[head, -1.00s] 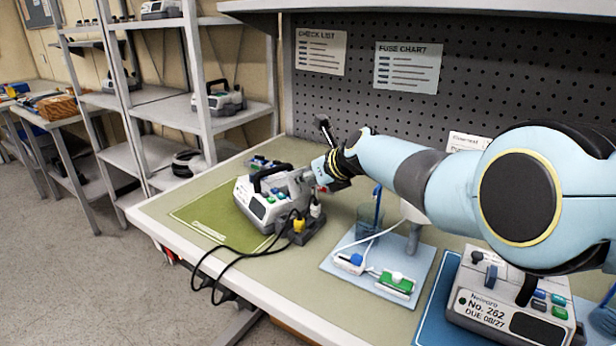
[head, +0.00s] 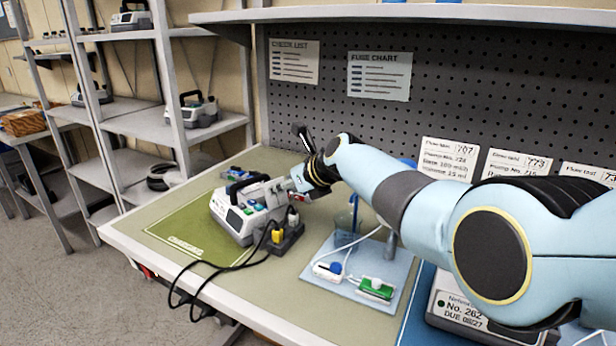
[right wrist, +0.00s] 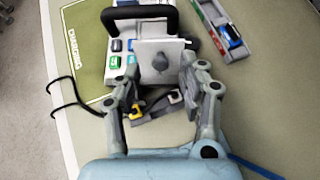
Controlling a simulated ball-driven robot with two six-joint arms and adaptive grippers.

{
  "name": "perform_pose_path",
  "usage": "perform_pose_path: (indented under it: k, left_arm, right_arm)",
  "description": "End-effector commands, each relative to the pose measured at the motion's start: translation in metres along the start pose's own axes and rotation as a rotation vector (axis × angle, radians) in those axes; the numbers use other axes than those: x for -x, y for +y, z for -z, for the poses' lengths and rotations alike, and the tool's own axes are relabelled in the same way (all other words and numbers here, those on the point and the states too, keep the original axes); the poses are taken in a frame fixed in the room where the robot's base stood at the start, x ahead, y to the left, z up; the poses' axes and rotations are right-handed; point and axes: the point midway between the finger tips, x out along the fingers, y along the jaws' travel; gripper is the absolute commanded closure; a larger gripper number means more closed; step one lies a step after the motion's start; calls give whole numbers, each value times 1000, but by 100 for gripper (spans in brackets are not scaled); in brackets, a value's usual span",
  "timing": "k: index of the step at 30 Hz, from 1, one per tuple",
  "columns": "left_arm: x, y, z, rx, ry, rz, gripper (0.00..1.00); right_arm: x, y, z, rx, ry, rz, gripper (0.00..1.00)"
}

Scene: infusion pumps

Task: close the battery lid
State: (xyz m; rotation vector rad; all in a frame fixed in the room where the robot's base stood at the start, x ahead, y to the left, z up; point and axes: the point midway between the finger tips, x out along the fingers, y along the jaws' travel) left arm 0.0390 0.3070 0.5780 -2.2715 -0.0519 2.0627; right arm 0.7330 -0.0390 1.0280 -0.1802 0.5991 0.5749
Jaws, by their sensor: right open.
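The pump (head: 236,214) is a white unit with a black handle and coloured buttons, at the edge of the green mat. A light grey square plate with a dark round knob, apparently the battery lid (right wrist: 144,52), shows on its near side in the right wrist view. In the head view the lid seems raised, but its angle is unclear. My right gripper (right wrist: 163,82) is open, with its fingers to either side of the plate's lower part. I cannot tell whether they touch it. In the head view my gripper (head: 291,187) partly hides the pump's right side. My left gripper is out of view.
A dark block with yellow and grey plugs (head: 287,236) and black cables sits before the pump. A small tray (right wrist: 222,30) lies behind it. A blue tray (head: 340,278) with small parts and another pump (head: 450,308) stand right. The green mat (head: 172,229) has free room.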

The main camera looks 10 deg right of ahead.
Motion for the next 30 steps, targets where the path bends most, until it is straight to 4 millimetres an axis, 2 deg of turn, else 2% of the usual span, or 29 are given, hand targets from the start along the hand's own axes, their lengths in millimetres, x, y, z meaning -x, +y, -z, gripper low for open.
perform_pose_path:
  k: [8, 18, 24, 30]
  left_arm:
    - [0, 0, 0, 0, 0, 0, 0]
    - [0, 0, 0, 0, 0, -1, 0]
    - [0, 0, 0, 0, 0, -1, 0]
    - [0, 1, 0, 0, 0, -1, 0]
  right_arm:
    - [35, -1, 2, -1, 1, 8, 58]
    - [88, -1, 1, -1, 3, 7, 58]
    - [103, 0, 1, -2, 4, 7, 58]
    - [106, 0, 1, -1, 5, 6, 58]
